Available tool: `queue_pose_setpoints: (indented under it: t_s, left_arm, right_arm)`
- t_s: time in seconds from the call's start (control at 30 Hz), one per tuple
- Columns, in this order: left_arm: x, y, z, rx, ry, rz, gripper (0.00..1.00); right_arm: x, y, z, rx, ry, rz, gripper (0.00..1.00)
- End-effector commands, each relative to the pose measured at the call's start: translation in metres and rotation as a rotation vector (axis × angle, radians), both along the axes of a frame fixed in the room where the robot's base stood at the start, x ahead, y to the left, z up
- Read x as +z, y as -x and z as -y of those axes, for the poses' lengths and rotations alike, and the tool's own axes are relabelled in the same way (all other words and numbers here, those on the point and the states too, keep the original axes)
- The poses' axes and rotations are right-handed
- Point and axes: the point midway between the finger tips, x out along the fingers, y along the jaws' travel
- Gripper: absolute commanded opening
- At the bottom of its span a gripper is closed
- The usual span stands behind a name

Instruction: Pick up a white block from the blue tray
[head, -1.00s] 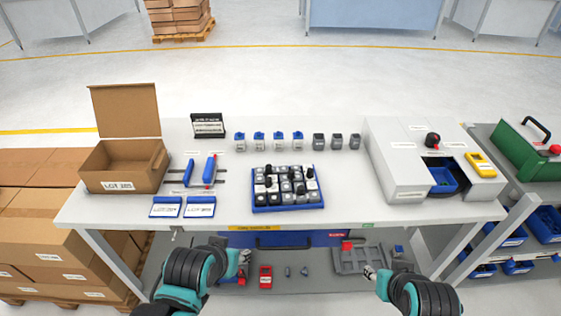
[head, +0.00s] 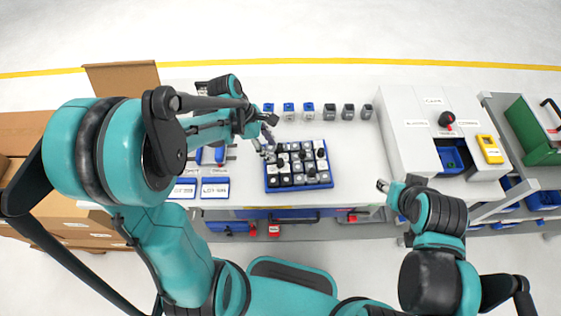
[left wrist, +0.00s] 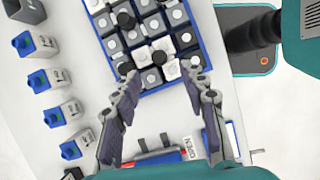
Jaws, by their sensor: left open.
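The blue tray (head: 300,187) lies on the white table and holds rows of white, grey and black blocks with round tops. Its rim also shows in the left wrist view (left wrist: 204,42). My left gripper (head: 268,140) is over the tray's back left corner in the head view. In the left wrist view my left gripper (left wrist: 164,84) is open and empty, its fingertips at the near edge of the tray. A white block (left wrist: 171,71) shows between the fingertips. My right gripper (head: 383,187) is at the table's front edge, away from the tray; its jaws are too small to read.
Several small blue-topped containers (head: 289,111) and grey ones (head: 348,112) stand in a row behind the tray. A grey-white machine housing (head: 405,125) stands at right. Two labelled blue bins (head: 215,188) lie left of the tray. The table right of the tray is clear.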

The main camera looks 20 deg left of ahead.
Motion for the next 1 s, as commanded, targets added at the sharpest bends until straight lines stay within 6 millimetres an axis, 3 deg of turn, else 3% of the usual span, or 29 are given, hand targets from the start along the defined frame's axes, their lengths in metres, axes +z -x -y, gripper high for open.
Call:
queue_pose_setpoints:
  t_s: [0.5,0.77,0.93,1.0]
  left_arm:
    - [-0.062,-0.007,0.025,-0.001,-0.001,0.002,0.43]
    - [-0.066,-0.007,0.028,-0.001,-0.001,0.002,0.43]
    - [-0.066,-0.007,0.028,-0.001,-0.001,0.002,0.03]
    - [-0.066,-0.007,0.028,-0.001,-0.001,0.002,0.0]
  right_arm:
    - [-0.026,0.0,0.0,0.0,0.0,0.0,0.4]
    - [-0.026,0.0,0.0,0.0,0.0,0.0,0.4]
    - [-0.026,0.0,0.0,0.0,0.0,0.0,0.4]
    - [-0.026,0.0,0.0,0.0,0.0,0.0,0.4]
